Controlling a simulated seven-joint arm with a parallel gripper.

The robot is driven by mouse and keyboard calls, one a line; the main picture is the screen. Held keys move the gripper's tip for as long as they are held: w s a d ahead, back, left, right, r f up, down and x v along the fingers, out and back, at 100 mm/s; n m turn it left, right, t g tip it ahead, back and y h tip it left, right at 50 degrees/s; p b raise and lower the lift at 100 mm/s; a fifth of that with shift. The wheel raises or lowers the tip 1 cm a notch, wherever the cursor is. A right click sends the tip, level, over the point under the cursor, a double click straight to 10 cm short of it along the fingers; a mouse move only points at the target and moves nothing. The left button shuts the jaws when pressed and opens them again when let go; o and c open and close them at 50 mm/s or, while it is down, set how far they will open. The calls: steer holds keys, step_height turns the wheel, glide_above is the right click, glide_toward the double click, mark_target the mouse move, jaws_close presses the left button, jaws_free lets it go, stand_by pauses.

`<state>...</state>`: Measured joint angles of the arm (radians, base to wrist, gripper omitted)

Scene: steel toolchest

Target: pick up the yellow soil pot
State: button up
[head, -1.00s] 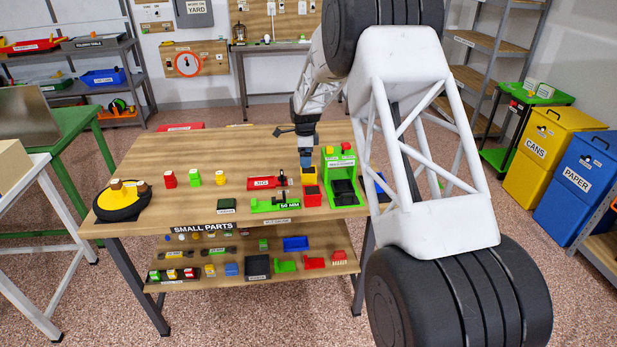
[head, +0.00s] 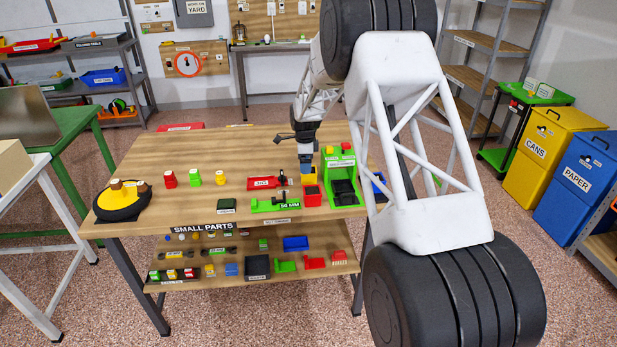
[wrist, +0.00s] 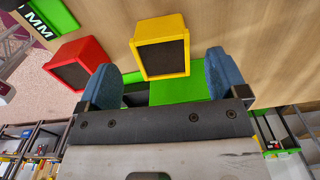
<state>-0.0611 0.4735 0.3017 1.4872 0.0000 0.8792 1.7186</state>
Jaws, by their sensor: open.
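The yellow soil pot (head: 310,178) stands near the right end of the wooden table, just behind a red pot (head: 312,197). In the wrist view the yellow pot (wrist: 161,46) shows its dark soil face and sits between and a little beyond my two blue fingertips. My gripper (wrist: 160,80) is open and empty, with a gap visible on each side of the pot. In the head view my gripper (head: 305,161) hangs just above and behind the yellow pot. Whether a finger touches it cannot be told.
The red pot (wrist: 80,64) is close to the left finger. A green stand (head: 341,172) with dark compartments is just right of the pots. A red tool (head: 267,182) and a green gauge piece (head: 273,206) lie to the left.

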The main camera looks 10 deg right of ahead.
mark_target(309, 176)
steer(key=shift+f, duration=0.15)
steer(key=shift+f, duration=2.45)
steer(key=c, duration=1.1)
